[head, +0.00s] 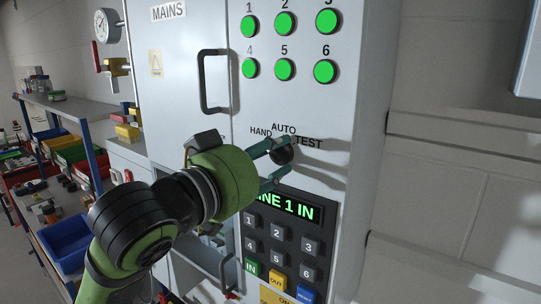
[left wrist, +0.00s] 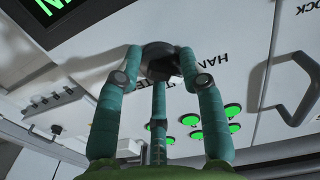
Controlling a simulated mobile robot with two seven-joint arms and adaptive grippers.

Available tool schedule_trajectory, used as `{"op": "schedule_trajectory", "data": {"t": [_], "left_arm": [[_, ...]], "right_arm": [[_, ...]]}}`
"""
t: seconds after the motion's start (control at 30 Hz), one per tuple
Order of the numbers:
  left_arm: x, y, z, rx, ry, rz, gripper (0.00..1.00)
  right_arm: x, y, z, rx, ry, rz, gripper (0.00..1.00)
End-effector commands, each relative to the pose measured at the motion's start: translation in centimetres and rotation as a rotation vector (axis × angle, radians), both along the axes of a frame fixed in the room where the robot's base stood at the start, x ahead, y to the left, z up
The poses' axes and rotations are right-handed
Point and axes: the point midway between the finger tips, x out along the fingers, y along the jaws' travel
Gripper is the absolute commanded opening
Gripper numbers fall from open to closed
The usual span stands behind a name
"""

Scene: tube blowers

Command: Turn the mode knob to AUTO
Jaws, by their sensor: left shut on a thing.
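The dark mode knob (head: 283,153) is on the grey cabinet front, under the labels HAND, AUTO and TEST. My left gripper (head: 281,157) reaches it from the left and is shut on it. In the left wrist view, the fingers (left wrist: 160,72) close around the dark round knob (left wrist: 158,53) from both sides, with a third finger below it. The labels HAND and TEST appear upside down beside it. The fingers partly cover the knob, and I cannot tell which label it points to. My right gripper is not in view.
A lit display (head: 287,207) and keypad (head: 279,239) sit just below the knob. Several green buttons (head: 285,69) are above it. A door handle (head: 215,80) sticks out at the upper left. Shelves with bins (head: 67,243) stand at the left.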

Motion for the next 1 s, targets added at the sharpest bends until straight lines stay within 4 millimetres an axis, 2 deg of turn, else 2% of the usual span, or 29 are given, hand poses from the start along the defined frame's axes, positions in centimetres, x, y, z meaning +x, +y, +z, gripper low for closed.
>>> {"op": "schedule_trajectory", "data": {"t": [0.03, 0.27, 1.0], "left_arm": [[-0.03, 0.14, 0.54, 0.002, -0.02, 0.003, 0.07], [-0.06, 0.16, 0.69, 0.091, -0.089, 0.003, 0.07], [-0.21, 0.06, 0.91, 0.573, -0.445, 0.008, 0.07]], "right_arm": [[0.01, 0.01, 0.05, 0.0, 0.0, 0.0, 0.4], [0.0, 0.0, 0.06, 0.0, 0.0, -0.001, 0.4], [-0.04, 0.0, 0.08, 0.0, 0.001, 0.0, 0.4]]}}
